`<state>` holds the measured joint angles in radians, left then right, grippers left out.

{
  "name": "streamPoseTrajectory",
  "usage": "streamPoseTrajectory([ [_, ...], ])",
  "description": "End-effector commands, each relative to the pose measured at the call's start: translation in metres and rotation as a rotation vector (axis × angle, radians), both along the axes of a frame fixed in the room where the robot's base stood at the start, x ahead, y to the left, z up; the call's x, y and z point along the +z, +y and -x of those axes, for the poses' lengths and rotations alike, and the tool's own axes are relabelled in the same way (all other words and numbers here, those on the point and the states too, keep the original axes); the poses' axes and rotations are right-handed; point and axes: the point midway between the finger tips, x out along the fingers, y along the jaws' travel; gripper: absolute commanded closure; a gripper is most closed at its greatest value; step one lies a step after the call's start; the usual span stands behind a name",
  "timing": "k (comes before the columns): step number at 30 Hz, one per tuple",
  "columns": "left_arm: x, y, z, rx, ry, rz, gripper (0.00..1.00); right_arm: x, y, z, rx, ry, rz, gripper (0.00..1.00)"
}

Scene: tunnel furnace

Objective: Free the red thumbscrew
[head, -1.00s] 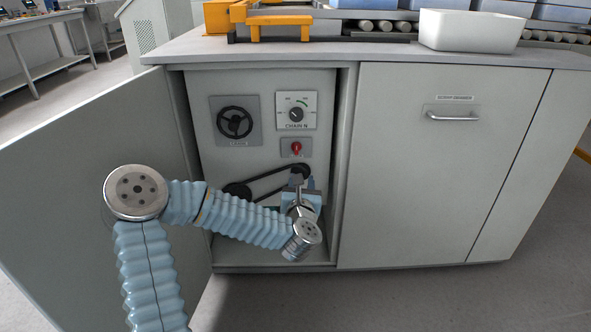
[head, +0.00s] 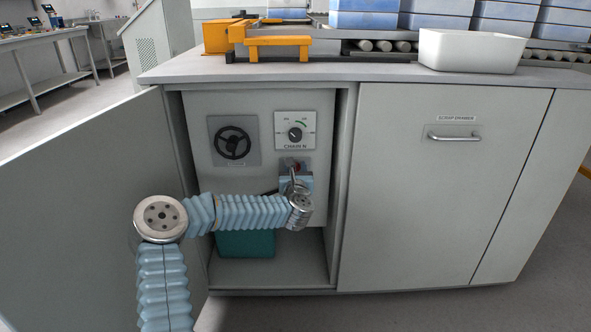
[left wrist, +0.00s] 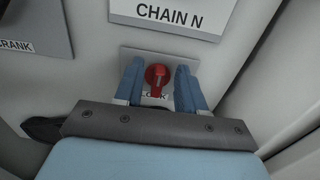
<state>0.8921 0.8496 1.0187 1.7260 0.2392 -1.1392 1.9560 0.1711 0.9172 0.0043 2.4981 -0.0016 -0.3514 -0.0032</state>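The red thumbscrew (left wrist: 158,77) sits on a small grey plate (left wrist: 131,54) below the CHAIN N dial, with a partly covered label under it. In the head view the thumbscrew (head: 298,165) is mostly hidden behind my left gripper (head: 296,172). My left gripper is open. In the left wrist view its two blue fingers (left wrist: 159,70) stand on either side of the thumbscrew's head, with a small gap visible on the right side. Contact on the left side is hard to judge. My right gripper is in neither view.
The open cabinet holds a black crank wheel (head: 233,144) and the CHAIN N dial (head: 295,132). A teal box (head: 246,244) stands on the cabinet floor. The open door (head: 90,200) is left; the cabinet's side wall (head: 343,190) is close on the right.

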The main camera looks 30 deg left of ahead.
Motion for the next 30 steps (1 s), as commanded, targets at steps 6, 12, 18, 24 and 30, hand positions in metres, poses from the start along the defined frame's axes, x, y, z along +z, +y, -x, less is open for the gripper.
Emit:
streamPoseTrajectory([
  [6, 0.0001, -0.0002, -0.0001, -0.001, 0.001, -0.001, 0.62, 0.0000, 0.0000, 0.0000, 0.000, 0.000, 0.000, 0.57],
  [12, 0.0003, -0.0002, 0.0000, -0.001, 0.000, -0.001, 0.93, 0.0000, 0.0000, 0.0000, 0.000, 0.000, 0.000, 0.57],
  [18, 0.0003, -0.0004, 0.0000, -0.001, 0.000, -0.001, 1.00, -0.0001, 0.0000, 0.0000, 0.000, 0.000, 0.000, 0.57],
  [24, 0.0002, -0.0009, -0.0002, -0.001, 0.010, -0.021, 1.00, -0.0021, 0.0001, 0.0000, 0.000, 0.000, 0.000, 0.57],
  [30, -0.0008, -0.0028, -0.0012, -0.001, 0.053, -0.093, 1.00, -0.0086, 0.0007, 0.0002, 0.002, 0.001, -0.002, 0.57],
])
